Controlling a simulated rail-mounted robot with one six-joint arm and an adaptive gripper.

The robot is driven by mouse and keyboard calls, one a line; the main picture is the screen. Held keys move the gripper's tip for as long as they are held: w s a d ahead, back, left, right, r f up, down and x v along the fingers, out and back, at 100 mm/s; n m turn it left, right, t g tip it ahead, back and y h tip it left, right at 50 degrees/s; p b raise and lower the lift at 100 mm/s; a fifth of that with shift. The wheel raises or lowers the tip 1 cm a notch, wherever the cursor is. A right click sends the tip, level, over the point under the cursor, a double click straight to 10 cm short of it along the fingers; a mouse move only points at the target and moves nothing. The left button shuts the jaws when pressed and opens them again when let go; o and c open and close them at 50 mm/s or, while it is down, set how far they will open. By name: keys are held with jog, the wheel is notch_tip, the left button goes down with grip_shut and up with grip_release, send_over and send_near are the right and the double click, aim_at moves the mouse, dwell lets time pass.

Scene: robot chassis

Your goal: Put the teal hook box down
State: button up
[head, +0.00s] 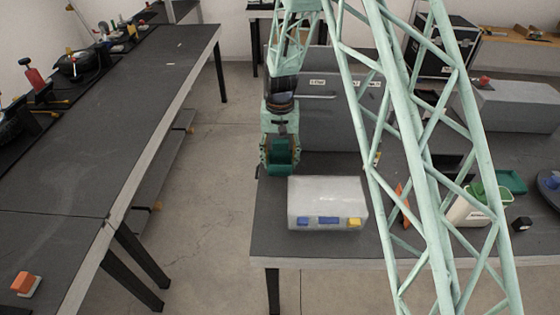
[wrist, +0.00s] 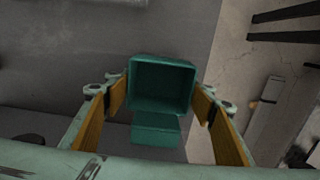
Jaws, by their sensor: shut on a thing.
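The teal hook box (head: 281,151) is a small open box at the end of my arm in the head view, near the left edge of the right-hand table. In the wrist view the teal box (wrist: 162,88) shows its open inside and a flap-like part below it. My gripper (head: 279,157) is shut on the box, with its orange-padded fingers on either side of it; the gripper also shows in the wrist view (wrist: 160,100). The dark table top (head: 275,235) lies below. I cannot tell whether the box touches it.
A grey-white case (head: 328,203) with blue and yellow latches stands close to the right of my gripper. A grey cabinet (head: 330,125) stands behind. A white container with a green top (head: 470,205) and a teal tray (head: 511,181) are farther right. Floor opens left of the table edge.

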jog(key=o, duration=0.9)
jog(key=shift+c, duration=0.2)
jog(key=shift+r, duration=0.15)
notch_tip(320, 180, up, 12)
jog(key=p, duration=0.2)
dwell(0.8)
